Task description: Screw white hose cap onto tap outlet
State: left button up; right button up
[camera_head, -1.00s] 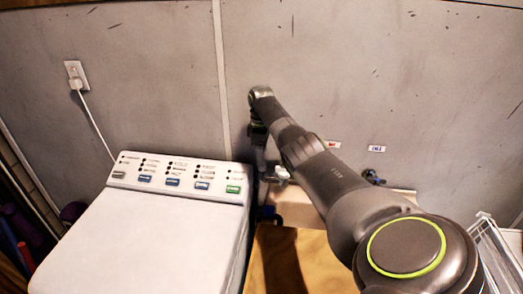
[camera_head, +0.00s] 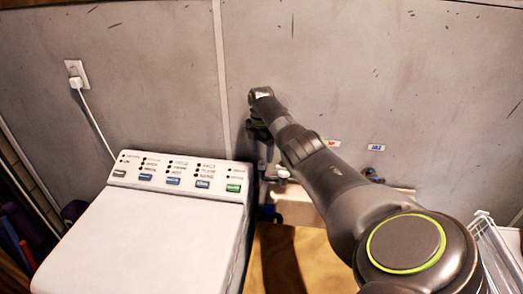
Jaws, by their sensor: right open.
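My right arm reaches from the lower right toward the wall. Its gripper (camera_head: 261,150) points down between the washing machine and a ledge; it is open, but its fingertips are small and dark here. A small white part (camera_head: 281,172) is just right of the gripper, above the ledge; I cannot tell whether it is the hose cap. I cannot tell whether the gripper touches it. A tap with a dark blue handle (camera_head: 373,175) is on the wall, right of my arm. My forearm hides part of the wall near the red label. My left gripper is out of view.
The white washing machine (camera_head: 145,235) stands close on the left of my gripper. A pale ledge (camera_head: 298,205) runs under my arm. A white wire rack (camera_head: 490,245) is at the far right. A wall socket with plug (camera_head: 76,76) is upper left.

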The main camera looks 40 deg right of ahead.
aim_at(262, 160)
jog(key=shift+n, duration=0.6)
jog(key=shift+p, duration=0.45)
jog(key=shift+s+f+b, duration=0.1)
jog(key=shift+f+b, duration=1.6)
jog(key=shift+f, duration=0.6)
jog(key=shift+c, duration=0.5)
grip_shut()
